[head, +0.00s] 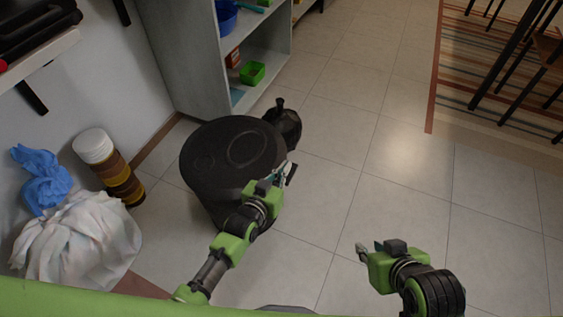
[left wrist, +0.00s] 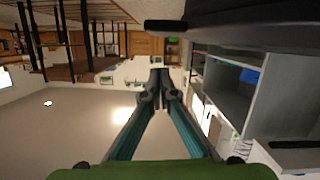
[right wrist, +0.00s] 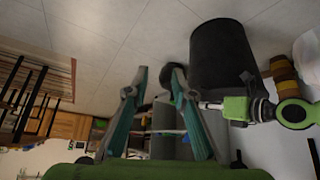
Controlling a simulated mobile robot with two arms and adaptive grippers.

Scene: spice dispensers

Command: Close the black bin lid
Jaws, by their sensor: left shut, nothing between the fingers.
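The black bin (head: 212,185) stands on the floor left of centre in the head view. Its round black lid (head: 225,140) lies over the top; I cannot tell whether it sits fully flush. In the left wrist view, the dark edge of the bin or lid (left wrist: 250,32) crosses the upper right. My left gripper (head: 288,172) is shut and empty at the lid's right edge; contact is unclear. My right gripper (head: 362,250) is apart from the bin, to its lower right, open and empty. The right wrist view also shows the bin (right wrist: 222,55).
A black bag-like object (head: 285,122) sits right behind the bin. A grey shelf (head: 195,60) stands behind it. The tiled floor (head: 375,160) to the right is clear.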

